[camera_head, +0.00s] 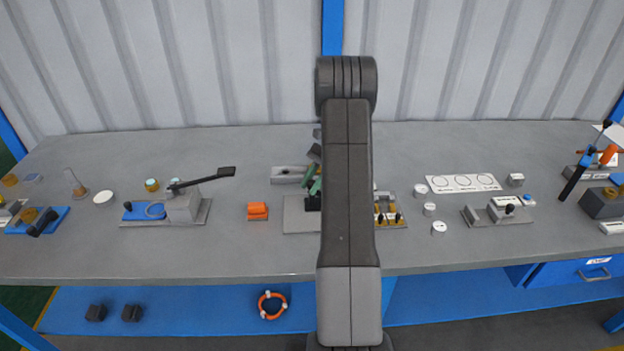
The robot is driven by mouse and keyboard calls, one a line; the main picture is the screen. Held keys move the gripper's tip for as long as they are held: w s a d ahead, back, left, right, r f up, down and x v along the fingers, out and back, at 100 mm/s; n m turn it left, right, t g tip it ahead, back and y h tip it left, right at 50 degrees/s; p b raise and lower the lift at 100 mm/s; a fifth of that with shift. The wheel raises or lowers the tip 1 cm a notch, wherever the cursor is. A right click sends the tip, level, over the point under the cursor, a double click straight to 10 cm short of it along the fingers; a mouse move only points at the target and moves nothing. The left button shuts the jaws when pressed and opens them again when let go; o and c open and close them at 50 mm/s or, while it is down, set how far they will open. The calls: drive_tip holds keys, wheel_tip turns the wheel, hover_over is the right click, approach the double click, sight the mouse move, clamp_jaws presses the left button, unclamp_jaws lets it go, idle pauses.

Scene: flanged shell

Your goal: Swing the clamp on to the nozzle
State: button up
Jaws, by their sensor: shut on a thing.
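My gripper (313,180) is largely hidden behind my own arm, at the middle of the bench. Slanted green pieces that look like its fingers show at the arm's left edge, pointing down. It is shut on a small black part (313,203), seemingly the clamp, over a grey plate (298,217); the arm hides most of this part. I cannot make out the nozzle, nor whether the clamp touches it.
A grey block (289,174) lies just behind the plate and an orange block (257,211) to its left. A fixture with brass pieces (390,212) stands right of my arm, near small white discs (429,209). A black-handled lever fixture (186,205) stands farther left.

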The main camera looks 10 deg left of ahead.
drive_tip(key=n+g+h, duration=0.1)
drive_tip(key=n+h, duration=0.1)
drive_tip(key=n, duration=0.1)
drive_tip(key=n+h, duration=0.2)
drive_tip(key=shift+n+g+p, duration=0.3)
drive_tip(key=shift+n+g, duration=0.1)
idle(0.4)
drive_tip(key=o, duration=1)
